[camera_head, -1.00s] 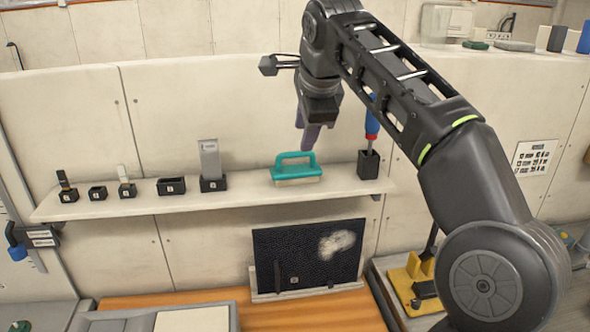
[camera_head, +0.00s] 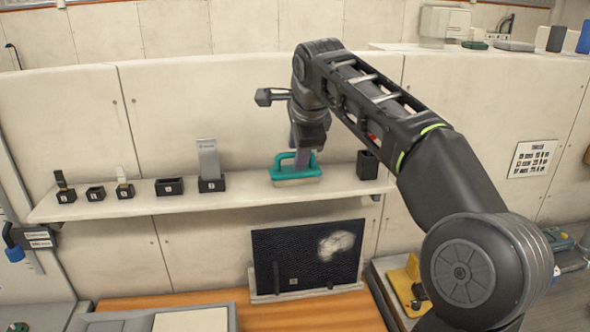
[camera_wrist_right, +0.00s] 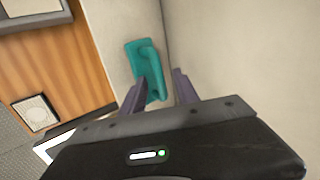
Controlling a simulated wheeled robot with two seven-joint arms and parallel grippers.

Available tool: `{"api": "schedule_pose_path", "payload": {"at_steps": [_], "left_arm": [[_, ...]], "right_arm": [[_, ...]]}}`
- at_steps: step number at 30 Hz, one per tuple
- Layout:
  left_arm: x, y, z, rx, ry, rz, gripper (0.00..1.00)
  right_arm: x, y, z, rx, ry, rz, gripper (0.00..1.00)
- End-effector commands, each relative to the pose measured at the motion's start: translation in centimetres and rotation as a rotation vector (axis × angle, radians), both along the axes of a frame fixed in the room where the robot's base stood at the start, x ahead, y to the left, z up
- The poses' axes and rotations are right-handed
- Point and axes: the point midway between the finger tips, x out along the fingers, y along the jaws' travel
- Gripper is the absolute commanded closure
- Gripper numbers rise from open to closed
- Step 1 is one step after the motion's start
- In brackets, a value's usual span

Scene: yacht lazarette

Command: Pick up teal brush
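The teal brush (camera_head: 281,176) lies on the wall shelf with its loop handle up and its pale underside on the shelf. My right gripper (camera_head: 302,160) points down at the brush, its purple fingers overlapping the handle in the head view. In the right wrist view the two fingers (camera_wrist_right: 160,92) are spread apart. The brush (camera_wrist_right: 150,68) shows beyond and between them. I cannot tell whether a finger touches the handle. My left gripper is not in view.
The shelf (camera_head: 130,209) also holds several small black holders to the left and a taller black holder (camera_head: 367,164) close on the right. The wall stands right behind the brush. A dark panel (camera_head: 290,255) stands below, over an orange surface (camera_head: 300,315).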

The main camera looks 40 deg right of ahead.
Motion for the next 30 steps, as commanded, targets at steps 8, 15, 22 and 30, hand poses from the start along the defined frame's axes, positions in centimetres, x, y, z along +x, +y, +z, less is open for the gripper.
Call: {"api": "schedule_pose_path", "payload": {"at_steps": [8, 15, 22, 30], "left_arm": [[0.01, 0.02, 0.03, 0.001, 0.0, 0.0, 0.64], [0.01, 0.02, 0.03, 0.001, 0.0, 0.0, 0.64], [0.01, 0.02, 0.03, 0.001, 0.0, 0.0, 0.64], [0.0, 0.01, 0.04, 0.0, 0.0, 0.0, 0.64]], "right_arm": [[0.27, -0.12, -0.44, 0.0, -0.001, 0.0, 0.63], [0.26, -0.1, -0.42, 0.0, -0.001, 0.0, 0.63], [0.26, -0.1, -0.42, 0.0, -0.001, 0.0, 0.7], [0.26, -0.1, -0.42, 0.0, -0.001, 0.0, 0.92]]}}
